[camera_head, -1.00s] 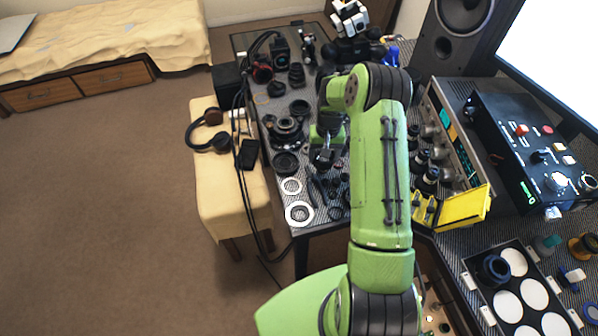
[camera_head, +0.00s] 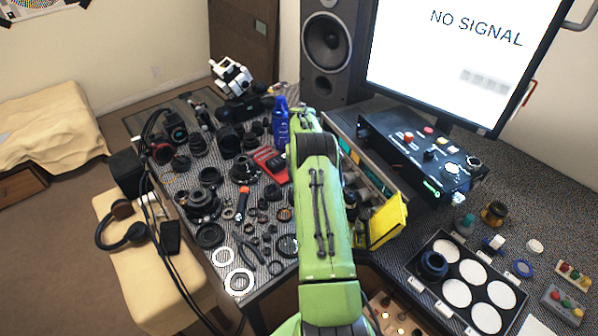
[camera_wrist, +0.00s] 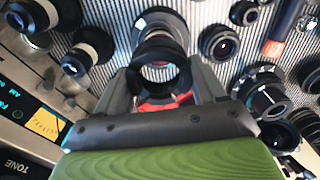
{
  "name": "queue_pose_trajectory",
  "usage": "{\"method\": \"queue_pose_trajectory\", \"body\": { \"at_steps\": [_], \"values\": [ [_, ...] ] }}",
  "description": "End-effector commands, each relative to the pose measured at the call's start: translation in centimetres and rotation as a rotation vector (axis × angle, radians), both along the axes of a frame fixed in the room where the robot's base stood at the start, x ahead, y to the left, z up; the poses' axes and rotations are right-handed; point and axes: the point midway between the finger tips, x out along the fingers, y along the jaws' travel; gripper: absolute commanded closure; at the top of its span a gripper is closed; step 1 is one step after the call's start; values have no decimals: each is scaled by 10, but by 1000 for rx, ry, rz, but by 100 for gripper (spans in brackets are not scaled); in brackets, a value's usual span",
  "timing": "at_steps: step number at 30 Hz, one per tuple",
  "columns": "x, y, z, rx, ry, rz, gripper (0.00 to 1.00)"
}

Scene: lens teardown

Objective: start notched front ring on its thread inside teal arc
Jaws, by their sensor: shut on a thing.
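In the wrist view my gripper (camera_wrist: 163,78) is shut on a black ring (camera_wrist: 158,52), held between both fingertips. Its notches cannot be made out. Just beyond it, in line with the ring, is a grey and black lens part (camera_wrist: 160,18); I cannot tell whether the two touch. In the head view my green arm reaches over the bench and hides the gripper and the ring. I cannot make out a teal arc or a thread in either view.
Loose lens parts crowd the ribbed bench, including a black lens body (camera_head: 200,205) and white rings (camera_head: 238,282). A red device (camera_head: 270,163) and blue bottle (camera_head: 281,122) stand near my arm.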

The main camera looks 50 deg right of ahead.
Motion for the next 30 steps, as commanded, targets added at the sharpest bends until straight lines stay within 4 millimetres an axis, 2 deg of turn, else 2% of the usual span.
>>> {"method": "queue_pose_trajectory", "body": {
  "at_steps": [1, 13, 30],
  "values": [
    [0, 0, -8, 1, 1, 0, 64],
    [0, 0, -44, -1, -1, 2, 64],
    [-1, 1, -51, -1, -2, 1, 64]
  ]
}}
